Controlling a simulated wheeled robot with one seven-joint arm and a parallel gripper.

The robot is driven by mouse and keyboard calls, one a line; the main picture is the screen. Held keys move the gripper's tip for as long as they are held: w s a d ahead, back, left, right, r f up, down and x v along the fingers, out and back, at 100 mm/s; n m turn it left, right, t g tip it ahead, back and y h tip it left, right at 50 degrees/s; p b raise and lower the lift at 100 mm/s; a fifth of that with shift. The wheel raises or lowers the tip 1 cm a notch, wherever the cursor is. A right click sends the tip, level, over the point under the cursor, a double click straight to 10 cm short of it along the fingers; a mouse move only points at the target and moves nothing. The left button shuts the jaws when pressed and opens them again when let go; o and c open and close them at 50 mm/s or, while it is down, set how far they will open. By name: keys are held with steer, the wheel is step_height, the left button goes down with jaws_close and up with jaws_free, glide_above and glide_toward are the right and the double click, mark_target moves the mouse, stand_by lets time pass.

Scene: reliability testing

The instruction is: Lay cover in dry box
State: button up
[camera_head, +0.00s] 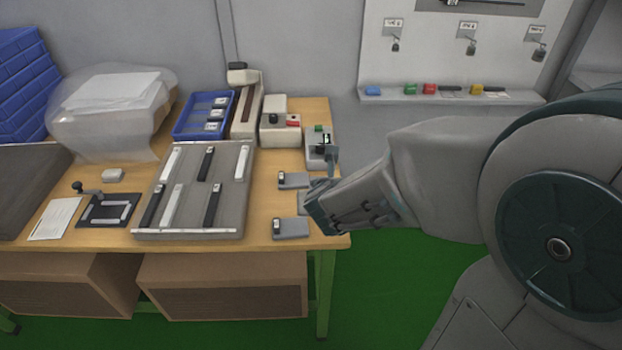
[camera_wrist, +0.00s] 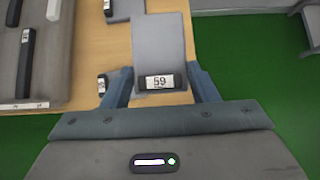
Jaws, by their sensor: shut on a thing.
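My gripper (camera_wrist: 160,70) is shut on a flat grey plate with a black block at its near end, labelled 59. I take this plate (camera_wrist: 160,40) to be the cover; it lies between the two blue-grey fingers and extends away from them. In the head view my gripper (camera_head: 318,207) is at the right edge of the wooden table, and its own bulk mostly hides the plate. Two similar grey plates lie on the table, one behind (camera_head: 294,181) and one in front (camera_head: 292,229). I cannot tell which container is the dry box.
A blue tray (camera_head: 178,132) with several small labelled pieces stands at the back. A large grey fixture (camera_head: 191,225) with black and white bars fills the table's middle. A small grey device (camera_head: 315,148) stands beyond my gripper. Green floor is clear right of the table (camera_head: 262,236).

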steer(key=w+d+r+m+h+p, duration=0.1)
steer(key=w+d+m+h+p, duration=0.1)
steer(key=w+d, duration=0.6)
steer(key=shift+w+d+r+m+p, duration=0.2)
steer(key=shift+w+d+m+p, duration=0.25)
steer(key=shift+w+p, duration=1.05)
steer(key=shift+w+b, duration=0.4)
steer(key=shift+b, duration=0.05)
